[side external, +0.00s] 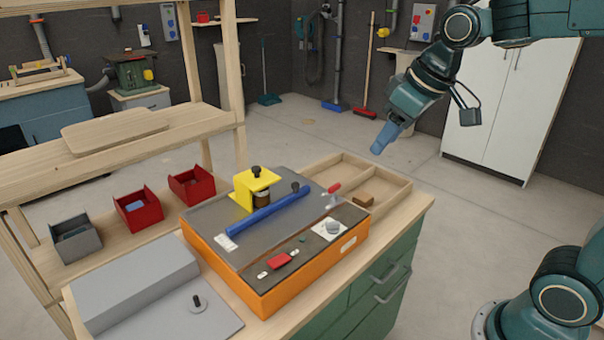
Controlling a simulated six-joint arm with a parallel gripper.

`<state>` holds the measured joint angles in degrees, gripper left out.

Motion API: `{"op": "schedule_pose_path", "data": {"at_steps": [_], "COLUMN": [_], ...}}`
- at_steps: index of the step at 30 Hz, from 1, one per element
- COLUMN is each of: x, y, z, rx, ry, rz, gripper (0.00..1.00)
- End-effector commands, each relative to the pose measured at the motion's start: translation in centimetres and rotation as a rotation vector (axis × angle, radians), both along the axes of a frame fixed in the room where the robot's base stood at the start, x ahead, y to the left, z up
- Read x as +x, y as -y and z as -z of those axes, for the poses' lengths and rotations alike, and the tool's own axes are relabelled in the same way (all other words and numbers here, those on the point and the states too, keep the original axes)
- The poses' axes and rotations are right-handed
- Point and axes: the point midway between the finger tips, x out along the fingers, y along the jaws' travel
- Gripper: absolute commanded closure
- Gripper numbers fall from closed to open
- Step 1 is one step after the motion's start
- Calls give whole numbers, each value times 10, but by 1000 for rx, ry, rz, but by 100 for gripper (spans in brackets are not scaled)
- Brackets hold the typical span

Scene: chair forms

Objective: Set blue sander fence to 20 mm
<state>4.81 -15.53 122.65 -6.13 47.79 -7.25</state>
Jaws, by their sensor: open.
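The blue fence (267,216) is a long bar lying diagonally on the grey top of the orange sander (262,295). A yellow bracket (246,190) with a dark knob stands just behind the fence, and a second dark knob (295,187) sits near its far end. A small white scale plate (226,242) lies by the fence's near left end; its marks are too small to read. My gripper (378,151) is open, empty and high above the right back of the bench, well apart from the fence. Its blue fingers point down and left.
A divided wooden tray (400,184) with a brown block (363,199) lies behind the sander. A red switch (281,261) and a white dial (331,229) are on the front panel. A grey block (135,283) and red bins (191,186) stand to the left.

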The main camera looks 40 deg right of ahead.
Motion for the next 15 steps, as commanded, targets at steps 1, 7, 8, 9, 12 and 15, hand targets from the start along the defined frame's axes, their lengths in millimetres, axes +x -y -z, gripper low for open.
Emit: {"op": "schedule_pose_path", "data": {"at_steps": [1, 7, 8, 9, 12, 15], "x": [14, 63, 70, 80, 104, 127], "y": [2, 10, 11, 13, 18, 24], "z": [2, 11, 12, 16, 24, 35], "rx": [-1, -2, -1, -1, -1, 1], "ry": [-8, -21, -23, -26, -32, -37], "rz": [-9, -50, -56, -64, -84, -105], "gripper": [57, 57, 57, 57, 57, 57]}}
